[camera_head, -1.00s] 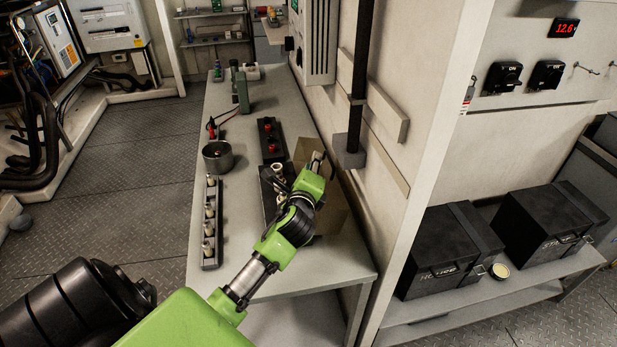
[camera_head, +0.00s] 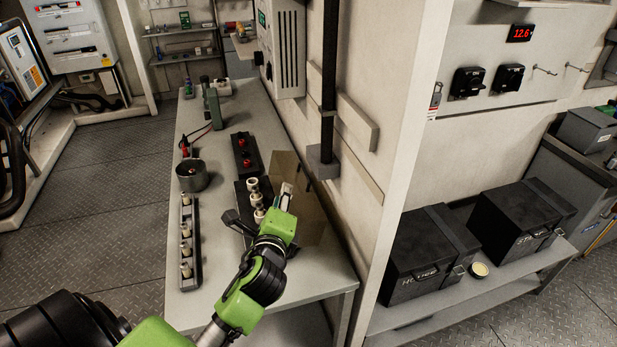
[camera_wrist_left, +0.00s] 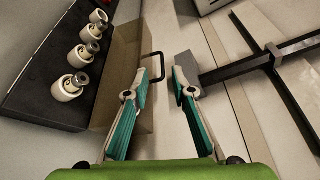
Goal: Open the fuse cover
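The black fuse box (camera_head: 240,190) lies on the workbench with a row of cream fuses (camera_head: 262,198). It also shows at the upper left of the left wrist view (camera_wrist_left: 45,90). The brownish see-through fuse cover (camera_head: 312,212) stands swung out on the box's right side, leaving the fuses uncovered. The cover (camera_wrist_left: 125,55) has a thin black handle (camera_wrist_left: 158,62) on its right edge. My left gripper (camera_wrist_left: 160,76) is open over the cover's edge. The handle lies between its fingertips, nearer the left one; contact is unclear. In the head view the left gripper (camera_head: 285,193) partly hides the box and cover.
A fuse rail (camera_head: 188,245), a metal pot (camera_head: 192,176) and a black block with red terminals (camera_head: 245,153) share the workbench (camera_head: 210,300). A dark vertical post (camera_head: 328,90) and wall stand close on the right. Black cases (camera_head: 425,255) sit on a shelf farther right.

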